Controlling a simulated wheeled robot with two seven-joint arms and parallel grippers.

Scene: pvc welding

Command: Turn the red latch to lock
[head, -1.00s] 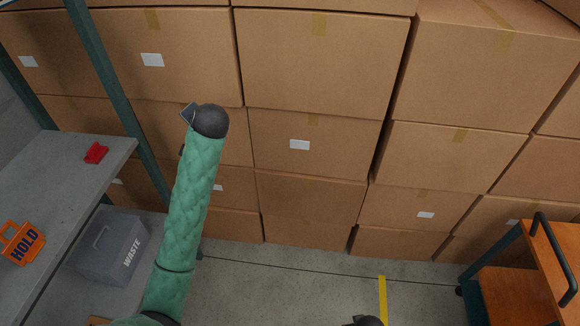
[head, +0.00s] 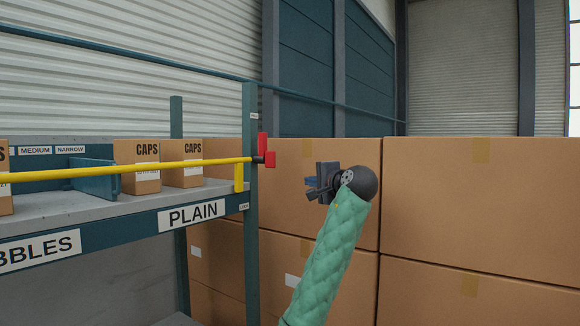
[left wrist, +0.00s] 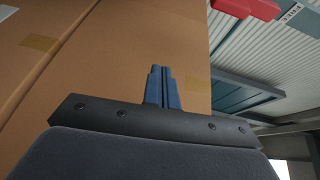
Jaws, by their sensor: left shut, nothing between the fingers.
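The red latch (head: 264,150) is at the right end of a yellow bar (head: 130,170), beside the green shelf post. It has an upright part and a lower part to the right of a dark pivot. My left gripper (head: 309,188) is to the right of the latch and a little lower, apart from it. Its blue fingers (left wrist: 162,88) are together and empty in the left wrist view. A red part, likely the latch, shows at the top of that view (left wrist: 246,8). My right gripper is not in view.
The yellow bar runs across the shelf front (head: 192,214), before boxes marked CAPS (head: 139,167). The green post (head: 250,215) stands next to the latch. Large stacked cardboard boxes (head: 470,205) stand behind and right of my left arm.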

